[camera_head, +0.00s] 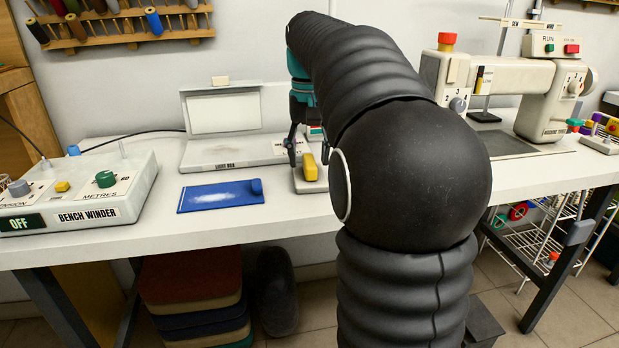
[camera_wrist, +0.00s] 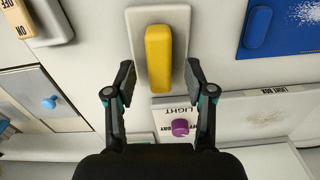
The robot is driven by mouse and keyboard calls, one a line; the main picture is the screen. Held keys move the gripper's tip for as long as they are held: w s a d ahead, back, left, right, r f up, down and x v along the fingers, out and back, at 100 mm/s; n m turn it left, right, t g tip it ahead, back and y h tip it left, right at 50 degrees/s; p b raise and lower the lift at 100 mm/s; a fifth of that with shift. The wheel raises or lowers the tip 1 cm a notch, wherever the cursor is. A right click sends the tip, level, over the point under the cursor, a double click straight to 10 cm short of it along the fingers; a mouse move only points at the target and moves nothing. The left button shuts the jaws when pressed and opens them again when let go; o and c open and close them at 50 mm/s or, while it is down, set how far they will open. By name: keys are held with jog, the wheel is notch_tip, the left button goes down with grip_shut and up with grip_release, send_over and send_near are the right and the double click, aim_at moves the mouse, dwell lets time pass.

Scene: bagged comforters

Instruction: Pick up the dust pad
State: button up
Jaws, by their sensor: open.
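A yellow rounded block (camera_head: 310,167) lies on a pale grey base on the white table; no label shows on it, and it may be the dust pad. The block (camera_wrist: 158,55) is also at the top middle of the wrist view. My gripper (camera_wrist: 159,78) is open and empty, one finger on each side of the block's near end, apart from it. In the head view my gripper (camera_head: 307,152) is just above the block, partly hidden by my arm. A blue mat (camera_head: 190,204) with white powder and a small blue piece (camera_head: 256,186) lies to the left.
A light box (camera_head: 215,160) with a raised panel stands behind the mat. A bench winder (camera_head: 85,200) is at the left, a sewing machine (camera_head: 545,90) at the right. The table's front strip is clear. Folded cushions (camera_head: 190,275) lie below.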

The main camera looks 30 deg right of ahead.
jog(key=shift+f, duration=0.75)
jog(key=shift+c, duration=0.2)
grip_shut()
